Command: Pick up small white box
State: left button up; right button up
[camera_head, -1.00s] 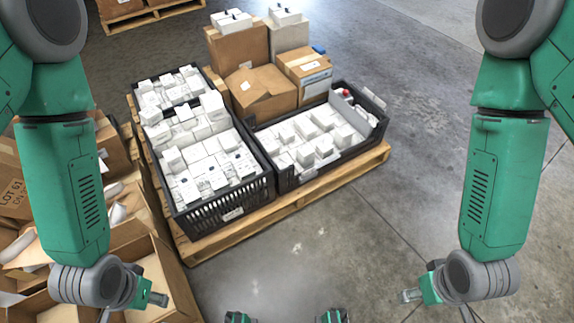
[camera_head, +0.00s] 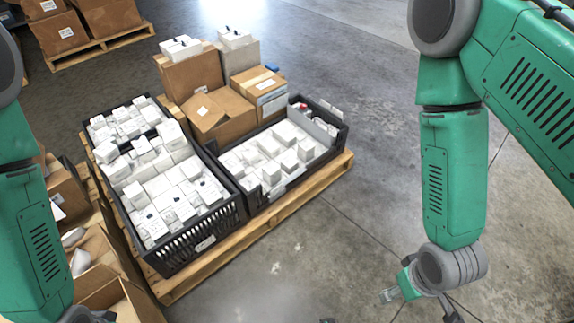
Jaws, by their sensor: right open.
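Several small white boxes (camera_head: 173,176) fill the near black crate (camera_head: 205,243), some stacked above its rim. More small white boxes (camera_head: 271,174) stand loosely in the right black crate (camera_head: 303,179), and others (camera_head: 124,122) in the far left crate. I cannot tell which one the task names. My right gripper (camera_head: 418,300) is open and empty at the bottom right, over bare floor and well clear of the crates. My left arm (camera_head: 38,245) shows at the left edge; its gripper is below the frame.
The crates stand on a wooden pallet (camera_head: 330,176) with cardboard boxes (camera_head: 218,112) at the back. Open cartons (camera_head: 98,262) lie at the lower left. Another pallet (camera_head: 96,46) with cartons is at the far left. The concrete floor right of the pallet is clear.

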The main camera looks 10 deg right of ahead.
aim_at(289, 164)
jog(key=i+l+u, duration=0.1)
jog(key=i+l, duration=0.45)
jog(key=l, duration=0.2)
jog(key=i+l+u, duration=0.15)
jog(key=i+l, duration=0.35)
jog(key=l, duration=0.25)
jog(key=i+l+u, duration=0.15)
jog(key=l, duration=0.25)
jog(key=i+l, duration=0.35)
jog(key=l+u, duration=0.05)
jog(key=l, duration=0.05)
